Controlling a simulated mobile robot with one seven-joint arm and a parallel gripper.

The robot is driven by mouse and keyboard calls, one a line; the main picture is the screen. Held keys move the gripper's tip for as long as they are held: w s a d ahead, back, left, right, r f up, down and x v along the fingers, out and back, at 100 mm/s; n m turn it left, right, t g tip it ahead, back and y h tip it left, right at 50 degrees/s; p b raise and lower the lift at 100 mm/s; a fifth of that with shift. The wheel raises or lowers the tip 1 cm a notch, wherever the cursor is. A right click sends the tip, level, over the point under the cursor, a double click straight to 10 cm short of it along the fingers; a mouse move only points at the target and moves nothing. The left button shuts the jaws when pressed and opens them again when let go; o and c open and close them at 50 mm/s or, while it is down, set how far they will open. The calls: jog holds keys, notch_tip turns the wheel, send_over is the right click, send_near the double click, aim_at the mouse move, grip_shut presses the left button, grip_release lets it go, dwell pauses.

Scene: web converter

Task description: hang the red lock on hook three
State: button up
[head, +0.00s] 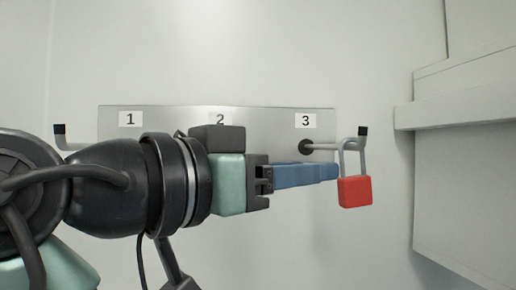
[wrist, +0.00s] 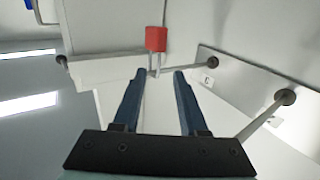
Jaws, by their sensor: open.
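The red lock (head: 355,191) hangs upright by its grey shackle from the rod of hook three (head: 325,147), close to the black upturned tip. The label 3 sits just above that hook's base. In the wrist view the red lock (wrist: 156,39) shows beyond the fingertips, with its shackle at the hook rod (wrist: 188,67). My gripper (head: 336,172) reaches in from the left, its blue fingers ending beside the lock's shackle. In the wrist view my gripper (wrist: 160,73) has its fingers apart with nothing gripped between them. Whether a fingertip touches the shackle cannot be told.
The metal plate (head: 260,122) bears labels 1, 2 and 3. Hook one (head: 70,142) is bare at the left; hook two (wrist: 262,117) is bare in the wrist view. A grey box-like housing (head: 465,170) stands at the right. There is free room below the lock.

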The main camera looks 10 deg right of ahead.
aim_at(341, 168)
jog(key=p+x, duration=0.2)
jog(key=x, duration=0.4)
jog(key=shift+d, duration=0.2)
grip_shut()
jog(key=shift+w+a, duration=0.3)
jog(key=shift+a, duration=0.15)
dwell(0.3)
dwell(0.6)
jog(key=shift+c, duration=2)
grip_release()
